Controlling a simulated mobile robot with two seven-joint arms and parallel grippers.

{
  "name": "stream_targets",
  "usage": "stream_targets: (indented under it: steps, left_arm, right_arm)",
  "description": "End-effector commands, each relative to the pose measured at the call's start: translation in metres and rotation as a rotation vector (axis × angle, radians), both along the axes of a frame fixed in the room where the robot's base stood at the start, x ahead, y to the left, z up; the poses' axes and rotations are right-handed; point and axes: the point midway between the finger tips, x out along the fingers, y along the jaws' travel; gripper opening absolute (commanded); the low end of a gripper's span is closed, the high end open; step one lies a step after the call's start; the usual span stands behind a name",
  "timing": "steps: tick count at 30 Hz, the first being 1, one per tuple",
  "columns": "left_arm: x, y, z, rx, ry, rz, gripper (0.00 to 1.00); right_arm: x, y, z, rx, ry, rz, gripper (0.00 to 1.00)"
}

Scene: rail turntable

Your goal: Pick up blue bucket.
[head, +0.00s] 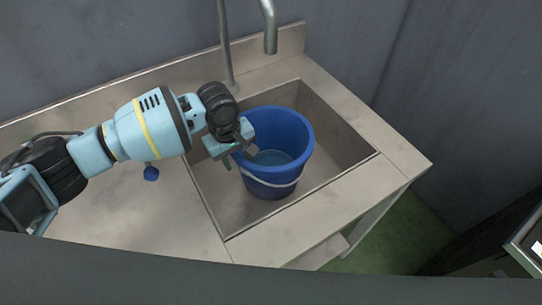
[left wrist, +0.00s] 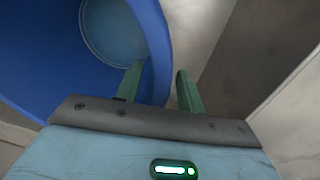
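The blue bucket (head: 292,126) stands upright in the sink, with a pale band or handle around its front. Its inside shows a lighter blue round area at the bottom. My left gripper (head: 238,157) is at the bucket's left rim. In the left wrist view, the bucket (left wrist: 155,35) fills the upper left. The left gripper's green fingers (left wrist: 159,88) are apart, one over the inside of the bucket and one outside, with the rim wall between them. I cannot tell whether either finger touches the wall. My right gripper is not in view.
The metal sink basin (head: 335,150) surrounds the bucket, with free floor to its right and front. A faucet (head: 270,30) hangs above the back of the sink, and a thin upright pipe (head: 224,45) stands behind my left gripper. Grey walls close off the back and right.

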Motion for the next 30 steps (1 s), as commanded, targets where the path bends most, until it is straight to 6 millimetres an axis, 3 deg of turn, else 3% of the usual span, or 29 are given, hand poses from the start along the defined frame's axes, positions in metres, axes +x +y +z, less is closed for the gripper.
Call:
stream_targets:
  steps: [7, 16, 30]
  left_arm:
    - [0.0008, -0.0005, -0.0005, 0.000, -0.003, 0.000, 0.39]
    - [0.0007, -0.0006, -0.0004, -0.001, -0.002, 0.000, 0.01]
    - [0.0006, -0.0006, -0.0003, -0.001, -0.002, 0.000, 0.00]
  right_arm:
    - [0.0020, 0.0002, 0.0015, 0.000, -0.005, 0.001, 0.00]
    - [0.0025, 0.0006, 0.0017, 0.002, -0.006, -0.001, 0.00]
    - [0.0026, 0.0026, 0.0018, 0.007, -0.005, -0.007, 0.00]
